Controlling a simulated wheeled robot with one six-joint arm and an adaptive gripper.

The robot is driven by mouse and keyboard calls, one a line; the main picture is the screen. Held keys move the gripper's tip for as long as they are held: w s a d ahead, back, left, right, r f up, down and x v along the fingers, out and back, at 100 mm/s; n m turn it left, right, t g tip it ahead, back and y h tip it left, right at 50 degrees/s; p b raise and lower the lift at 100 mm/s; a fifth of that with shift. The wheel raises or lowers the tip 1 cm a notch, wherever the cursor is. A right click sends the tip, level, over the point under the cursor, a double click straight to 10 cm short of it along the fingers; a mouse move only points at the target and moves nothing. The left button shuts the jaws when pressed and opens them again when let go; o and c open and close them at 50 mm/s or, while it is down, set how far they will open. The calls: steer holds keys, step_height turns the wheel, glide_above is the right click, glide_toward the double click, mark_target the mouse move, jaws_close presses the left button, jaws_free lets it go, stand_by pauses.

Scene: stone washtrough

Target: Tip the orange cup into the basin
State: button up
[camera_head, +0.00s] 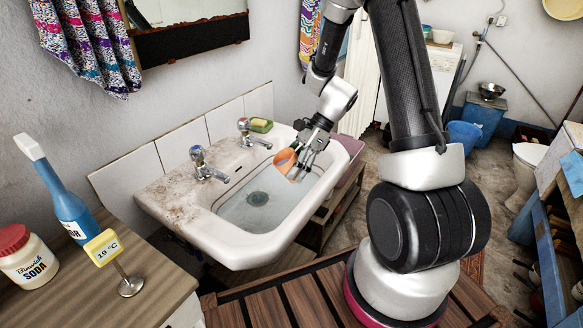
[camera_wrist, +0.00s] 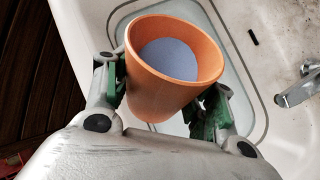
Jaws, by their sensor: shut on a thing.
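The orange cup (camera_head: 285,160) is held over the right part of the white basin (camera_head: 225,235) in the head view. My gripper (camera_head: 303,165) is shut on it. In the wrist view the orange cup (camera_wrist: 150,95) sits between the two green-padded fingers of my gripper (camera_wrist: 165,105). Its mouth faces the camera, and a flat grey-blue surface shows inside. In the head view the cup looks tilted, with its mouth toward the left. The basin's floor with a round drain (camera_head: 258,198) lies below and left of the cup. No pouring stream is visible.
Two taps (camera_head: 205,165) (camera_head: 250,135) stand on the basin's back ledge, with a soap dish (camera_head: 260,125) beyond them. A blue bottle (camera_head: 70,205), a soda jar (camera_head: 25,255) and a temperature sign (camera_head: 103,247) stand on the wooden counter at left.

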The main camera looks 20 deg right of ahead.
stand_by(0.3)
steer(key=shift+a+h, duration=0.2)
steer(key=shift+h, duration=0.6)
steer(key=shift+d+h, duration=0.1)
steer(key=shift+h, duration=0.2)
steer(key=shift+a+g+h, duration=0.25)
steer(key=shift+g+h, duration=0.05)
steer(key=shift+h, duration=0.6)
stand_by(0.4)
